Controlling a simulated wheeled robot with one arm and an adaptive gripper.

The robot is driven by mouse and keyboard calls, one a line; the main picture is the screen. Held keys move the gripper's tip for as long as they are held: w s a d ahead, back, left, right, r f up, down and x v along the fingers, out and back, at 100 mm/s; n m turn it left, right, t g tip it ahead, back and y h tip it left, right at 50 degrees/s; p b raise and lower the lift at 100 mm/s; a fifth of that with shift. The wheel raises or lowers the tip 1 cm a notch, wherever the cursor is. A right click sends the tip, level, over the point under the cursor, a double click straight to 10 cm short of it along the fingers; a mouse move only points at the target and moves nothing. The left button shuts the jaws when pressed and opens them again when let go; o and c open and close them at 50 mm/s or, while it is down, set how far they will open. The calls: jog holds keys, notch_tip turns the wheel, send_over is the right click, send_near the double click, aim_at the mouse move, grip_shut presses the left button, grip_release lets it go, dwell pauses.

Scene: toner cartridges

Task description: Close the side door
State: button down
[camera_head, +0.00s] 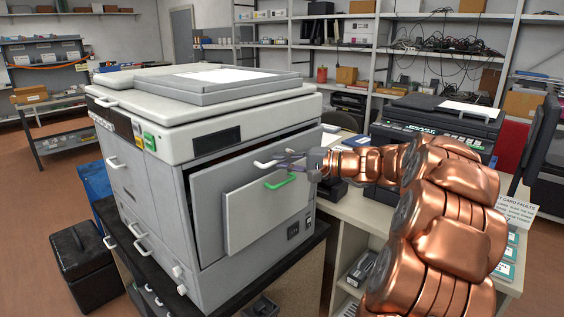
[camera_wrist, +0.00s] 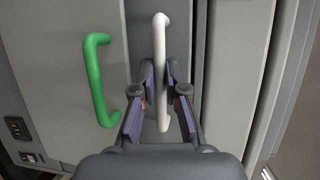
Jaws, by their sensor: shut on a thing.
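The grey copier (camera_head: 150,190) stands on a dark-topped bench. Its side door (camera_head: 208,205) is ajar, with a dark gap along its top edge. A white handle (camera_head: 268,164) is on the door's upper part; it stands upright in the wrist view (camera_wrist: 160,45). A smaller raised panel (camera_head: 245,222) with a green handle (camera_head: 282,181) sits on the same side; the green handle is left of the white one in the wrist view (camera_wrist: 92,80). My gripper (camera_head: 300,161) is shut on the white handle, with one finger on each side of it in the wrist view (camera_wrist: 160,78).
A black printer (camera_head: 435,125) stands on the pale counter (camera_head: 365,212) to the right, behind my arm. Shelves (camera_head: 330,47) line the back wall. A black box (camera_head: 80,265) is on the floor at left. Open floor lies further left.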

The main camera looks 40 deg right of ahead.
dwell(0.3)
jog(key=shift+w+a+r+p, duration=0.2)
jog(key=shift+w+r+p, duration=0.15)
jog(key=shift+w+p, duration=0.35)
jog(key=shift+w+g+h+p, duration=0.3)
jog(key=shift+w+g, duration=0.2)
jog(key=shift+w, duration=0.05)
jog(key=shift+a, duration=0.1)
jog(key=c, duration=1.7)
grip_release()
jog(key=shift+o, duration=1)
jog(key=shift+w+f, duration=0.1)
jog(key=shift+w, duration=0.1)
jog(key=o, duration=0.3)
jog(key=shift+s, duration=0.15)
